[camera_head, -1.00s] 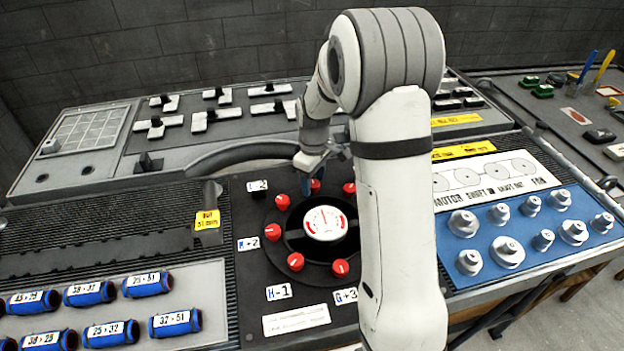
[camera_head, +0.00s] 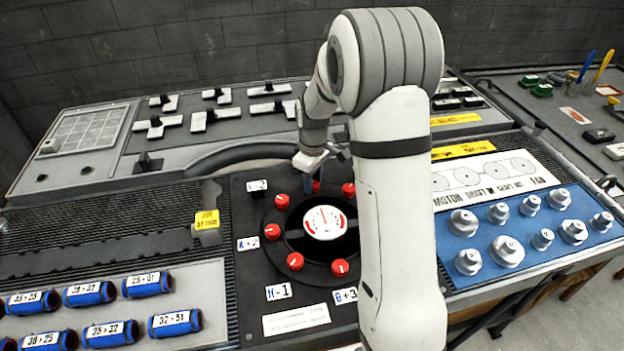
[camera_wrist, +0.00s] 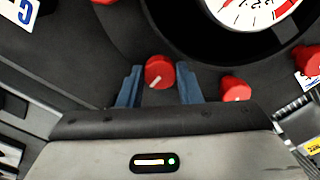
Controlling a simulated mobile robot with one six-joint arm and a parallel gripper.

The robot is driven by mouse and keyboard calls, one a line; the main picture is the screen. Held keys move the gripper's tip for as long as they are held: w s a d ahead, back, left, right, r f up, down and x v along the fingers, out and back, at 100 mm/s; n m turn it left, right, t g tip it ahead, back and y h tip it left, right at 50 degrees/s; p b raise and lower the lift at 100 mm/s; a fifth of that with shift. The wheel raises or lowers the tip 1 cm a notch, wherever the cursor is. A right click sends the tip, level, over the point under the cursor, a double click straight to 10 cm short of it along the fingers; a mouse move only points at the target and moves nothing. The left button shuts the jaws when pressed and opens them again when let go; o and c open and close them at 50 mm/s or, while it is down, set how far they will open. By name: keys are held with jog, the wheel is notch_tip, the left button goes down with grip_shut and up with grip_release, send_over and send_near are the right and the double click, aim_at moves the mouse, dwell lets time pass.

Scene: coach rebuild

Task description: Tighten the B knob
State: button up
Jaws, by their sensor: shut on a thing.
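Several red knobs ring a white-faced dial (camera_head: 324,222) on a black round plate. My gripper (camera_head: 312,184) is at the far side of this ring, pointing down. In the wrist view its blue fingers stand on either side of a red knob (camera_wrist: 159,72) with a white pointer line, and they are shut on it. In the head view this knob is mostly hidden by the fingers. A label that seems to read B+3 (camera_head: 345,296) lies at the near right, close to another red knob (camera_head: 340,267). The label for the gripped knob cannot be made out.
A yellow-tagged lever (camera_head: 207,220) is to the left. Blue cylinders (camera_head: 147,284) lie at the front left. A blue panel of silver knobs (camera_head: 507,251) is at the right.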

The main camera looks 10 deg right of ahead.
jog(key=m, duration=0.4)
jog(key=shift+b, duration=0.35)
jog(key=m, duration=0.4)
jog(key=shift+m+b, duration=0.3)
jog(key=shift+m, duration=0.1)
jog(key=m, duration=0.4)
jog(key=shift+m+b, duration=0.35)
jog(key=shift+m, duration=2.15)
jog(key=o, duration=1)
jog(key=shift+c, duration=0.2)
jog(key=shift+r, duration=0.1)
